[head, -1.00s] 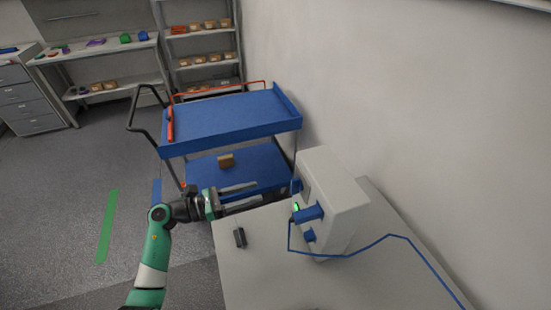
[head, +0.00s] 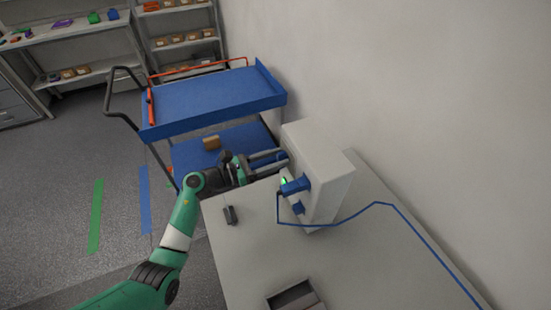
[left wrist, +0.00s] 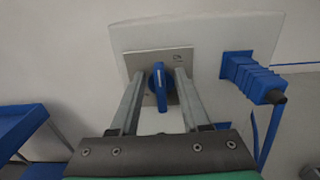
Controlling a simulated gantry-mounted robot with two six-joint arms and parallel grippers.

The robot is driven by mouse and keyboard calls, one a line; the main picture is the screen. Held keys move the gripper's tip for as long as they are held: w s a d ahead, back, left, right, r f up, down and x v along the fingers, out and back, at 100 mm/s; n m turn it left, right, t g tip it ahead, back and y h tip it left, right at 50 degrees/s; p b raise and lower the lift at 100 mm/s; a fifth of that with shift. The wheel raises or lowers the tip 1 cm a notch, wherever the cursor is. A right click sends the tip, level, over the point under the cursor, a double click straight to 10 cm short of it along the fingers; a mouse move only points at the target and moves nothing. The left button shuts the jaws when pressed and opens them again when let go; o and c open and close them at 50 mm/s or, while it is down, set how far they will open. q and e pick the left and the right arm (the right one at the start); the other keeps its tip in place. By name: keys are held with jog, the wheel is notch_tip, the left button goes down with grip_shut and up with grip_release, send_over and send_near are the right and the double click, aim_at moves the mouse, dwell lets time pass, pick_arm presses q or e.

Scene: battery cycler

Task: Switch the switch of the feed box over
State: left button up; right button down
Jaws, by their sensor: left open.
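The feed box (head: 328,172) is a white box at the back of the pale table, near the wall. In the left wrist view its switch (left wrist: 159,88) is a blue rotary knob on a light square plate (left wrist: 152,60). The knob's grip stands about upright, with a pale mark near the top. My left gripper (head: 270,163) reaches the box face from the left. In the left wrist view its fingers (left wrist: 160,76) are open, one on each side of the knob. I cannot tell whether they touch it. The head view hides most of the knob. My right gripper is not in view.
A blue plug (head: 296,186) with a blue cable (head: 350,216) sticks out of the box beside the switch. A small dark block (head: 230,215) and a grey tray (head: 294,298) are on the table. A blue cart (head: 215,104) stands behind my left arm.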

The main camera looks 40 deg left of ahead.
pick_arm(q)
grip_shut()
jog(key=shift+r, duration=0.1)
dwell(0.4)
jog(key=shift+w+a+f+n+p, duration=0.1)
jog(key=shift+a+f+n+p, duration=0.2)
jog(key=shift+n+p, duration=1.8)
jog(key=shift+w+a+f+n+p, duration=0.1)
jog(key=shift+a+f+n+p, duration=0.2)
jog(key=shift+n, duration=3.6)
jog(key=shift+w+a+f+n+p, duration=0.2)
jog(key=shift+n+p, duration=1.05)
jog(key=shift+n, duration=1.75)
jog(key=shift+s+f, duration=0.1)
jog(key=shift+s, duration=0.05)
grip_release()
